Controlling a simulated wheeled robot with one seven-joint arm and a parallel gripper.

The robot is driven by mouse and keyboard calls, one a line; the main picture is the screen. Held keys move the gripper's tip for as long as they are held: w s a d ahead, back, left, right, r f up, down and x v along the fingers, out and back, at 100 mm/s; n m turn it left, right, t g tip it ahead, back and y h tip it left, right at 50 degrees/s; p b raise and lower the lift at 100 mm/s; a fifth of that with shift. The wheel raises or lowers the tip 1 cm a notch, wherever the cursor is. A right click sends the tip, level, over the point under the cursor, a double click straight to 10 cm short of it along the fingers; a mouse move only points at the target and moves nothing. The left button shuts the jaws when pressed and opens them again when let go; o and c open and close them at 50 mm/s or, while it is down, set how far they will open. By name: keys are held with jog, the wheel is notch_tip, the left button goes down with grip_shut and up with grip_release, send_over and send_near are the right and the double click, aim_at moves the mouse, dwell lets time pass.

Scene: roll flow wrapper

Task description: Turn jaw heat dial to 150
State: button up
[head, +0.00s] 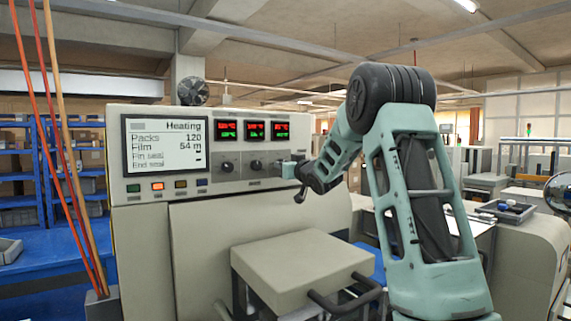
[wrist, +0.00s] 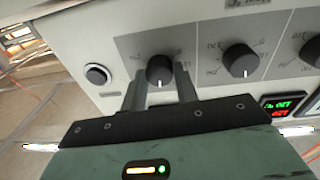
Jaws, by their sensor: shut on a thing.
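My gripper (wrist: 162,82) is shut on a black dial (wrist: 159,68), one finger on each side of its knob. The dial sits on a grey strip with printed numbers, too blurred to read. In the head view my gripper (head: 290,170) reaches the panel at the right end of the dial row and hides this dial. Two other black dials, a left one (head: 226,166) and a middle one (head: 256,165), are free. The dial labels are too small to read, so I cannot tell which is jaw heat. Three red and green displays (head: 255,130) sit above the dials.
A screen (head: 165,145) reads Heating, Packs 120, Film 54 m. Several coloured buttons (head: 158,187) lie below it. A round button (wrist: 97,74) is close beside the held dial. A beige box with a dark handle (head: 300,262) juts out below the panel.

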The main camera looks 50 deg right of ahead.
jog(key=shift+m+g+p, duration=0.5)
jog(key=shift+m+p, duration=1.75)
jog(key=shift+m, duration=2.45)
jog(key=shift+f, duration=0.1)
jog(key=o, duration=1)
jog(key=shift+c, duration=0.2)
jog(key=b+v, duration=0.4)
jog(key=v, duration=1.3)
jog(key=shift+a+b, duration=0.25)
jog(key=shift+b, duration=0.15)
jog(key=shift+s+f, duration=0.1)
